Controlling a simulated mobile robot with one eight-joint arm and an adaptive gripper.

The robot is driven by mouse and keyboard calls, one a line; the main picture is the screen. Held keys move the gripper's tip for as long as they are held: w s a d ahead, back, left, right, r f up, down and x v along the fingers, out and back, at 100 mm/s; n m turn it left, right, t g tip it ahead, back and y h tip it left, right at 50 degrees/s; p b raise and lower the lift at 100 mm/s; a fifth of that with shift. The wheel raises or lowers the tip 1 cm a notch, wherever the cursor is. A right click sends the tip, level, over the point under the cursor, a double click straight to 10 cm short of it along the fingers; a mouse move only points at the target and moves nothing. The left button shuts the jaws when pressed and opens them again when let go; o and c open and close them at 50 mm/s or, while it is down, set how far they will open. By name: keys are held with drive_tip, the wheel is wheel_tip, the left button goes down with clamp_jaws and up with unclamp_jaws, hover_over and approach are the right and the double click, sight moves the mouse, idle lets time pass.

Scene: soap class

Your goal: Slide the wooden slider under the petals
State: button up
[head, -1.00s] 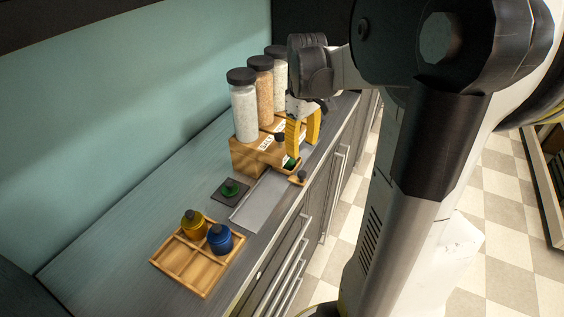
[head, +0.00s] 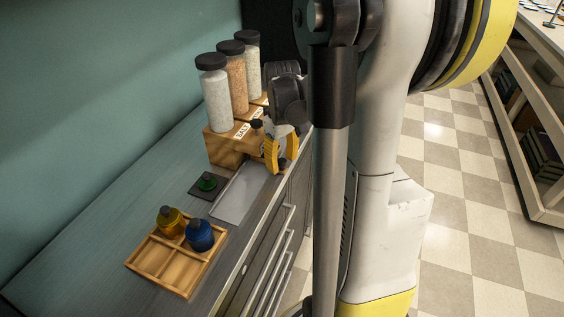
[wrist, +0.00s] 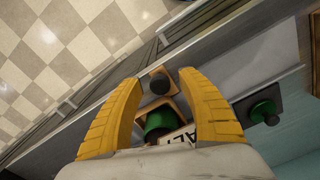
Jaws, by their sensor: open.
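The wooden slider, a small wooden plate with a dark round knob (wrist: 158,84), lies between my fingertips in the wrist view. In the head view my gripper mostly hides it. My gripper (head: 280,160) has yellow fingers, spread apart at the front of the nearest wooden dispenser stand (head: 226,147). A green cylinder (wrist: 160,122) shows farther in between the fingers, beside a partly covered white label (wrist: 176,140). Three tall jars stand on the stands: a white one (head: 216,102), a pinkish-orange one (head: 237,82) and another pale one (head: 252,62). I cannot tell which holds petals.
A grey flat plate (head: 238,196) and a dark square pad with a green knobbed piece (head: 208,182) lie before the stand. A wooden compartment tray (head: 160,274) holds a yellow bottle (head: 171,222) and a blue bottle (head: 200,236). The drawer handles (head: 275,240) line the counter's front.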

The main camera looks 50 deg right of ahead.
clamp_jaws()
drive_tip(key=shift+w+d, duration=0.25)
drive_tip(key=shift+d, duration=0.35)
drive_tip(key=shift+w+d, duration=0.25)
drive_tip(key=shift+d, duration=0.4)
drive_tip(key=shift+w+d, duration=0.25)
drive_tip(key=shift+d, duration=0.35)
drive_tip(key=shift+a, duration=0.1)
unclamp_jaws()
drive_tip(key=shift+r, duration=0.1)
wheel_tip(320, 180, up, 12)
